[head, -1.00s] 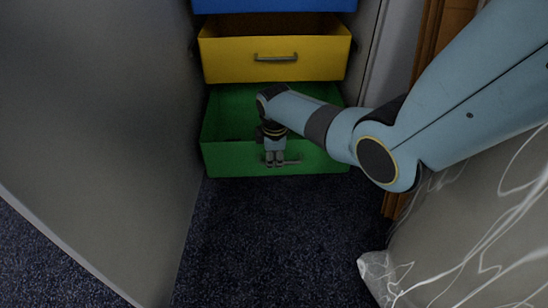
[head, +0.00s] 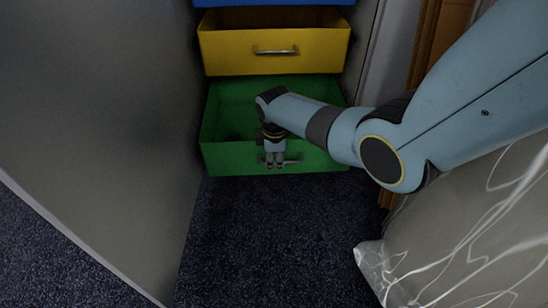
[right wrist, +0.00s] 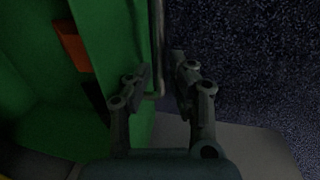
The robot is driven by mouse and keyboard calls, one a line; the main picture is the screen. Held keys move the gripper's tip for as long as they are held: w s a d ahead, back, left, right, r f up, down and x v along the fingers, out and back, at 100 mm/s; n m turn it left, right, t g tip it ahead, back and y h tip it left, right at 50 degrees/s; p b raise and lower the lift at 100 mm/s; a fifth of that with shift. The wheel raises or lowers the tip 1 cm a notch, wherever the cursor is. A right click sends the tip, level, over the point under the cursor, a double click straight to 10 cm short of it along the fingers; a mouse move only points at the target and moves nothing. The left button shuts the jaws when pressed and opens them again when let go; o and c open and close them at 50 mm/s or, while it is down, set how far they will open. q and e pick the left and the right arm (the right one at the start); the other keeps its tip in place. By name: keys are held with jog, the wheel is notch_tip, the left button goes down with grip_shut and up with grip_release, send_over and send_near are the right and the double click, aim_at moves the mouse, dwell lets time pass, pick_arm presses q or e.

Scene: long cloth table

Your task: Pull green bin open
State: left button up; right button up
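The green bin (head: 225,158) is the lowest of the stacked bins and stands partly pulled out, its inside visible from above. Its metal handle (head: 293,162) is on the front face. My right gripper (head: 274,163) points down at this handle. In the right wrist view its fingers (right wrist: 162,80) are close together on either side of the handle bar (right wrist: 157,45), one between the bar and the green front wall (right wrist: 128,25). Exact finger contact is dark and hard to see. My left gripper is not in view.
A yellow bin (head: 225,50) with a handle sits above, also partly out, and a blue bin (head: 270,2) above that. A grey panel (head: 100,110) stands close on the left. A patterned cloth (head: 470,240) hangs at right. Dark carpet (head: 265,240) in front is clear.

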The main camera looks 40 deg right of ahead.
notch_tip(320, 180, up, 12)
jog(key=s+a, duration=0.1)
jog(key=s, duration=0.1)
dwell(0.5)
jog(key=shift+f, duration=0.15)
